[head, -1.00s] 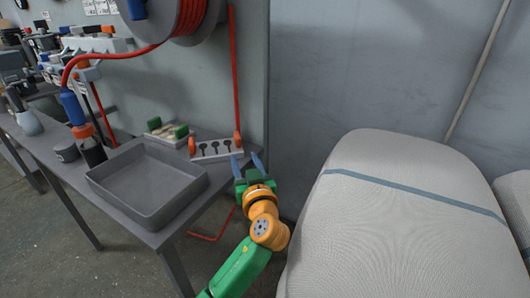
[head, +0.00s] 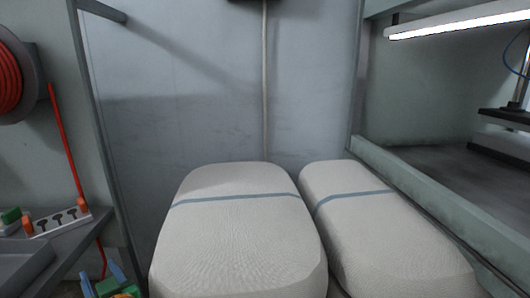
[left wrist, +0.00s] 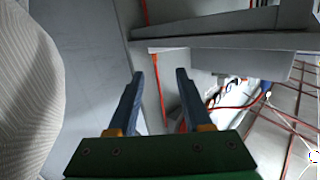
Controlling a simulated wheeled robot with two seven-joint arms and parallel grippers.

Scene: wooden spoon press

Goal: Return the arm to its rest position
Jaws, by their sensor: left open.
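My left gripper (head: 104,281) shows at the bottom left of the head view, cut off by the lower edge. Its blue fingers stand apart with nothing between them. In the left wrist view the two fingers of the left gripper (left wrist: 158,85) are spread and empty, with the underside and edge of a grey table ahead of them. Most of my left arm is outside the head view. My right gripper is not in view.
Two large pale sacks with blue bands, the left one (head: 240,240) and the right one (head: 385,225), fill the lower middle. A grey table (head: 70,240) with a slotted holder (head: 58,222) stands left. A press cabinet (head: 420,150) stands right.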

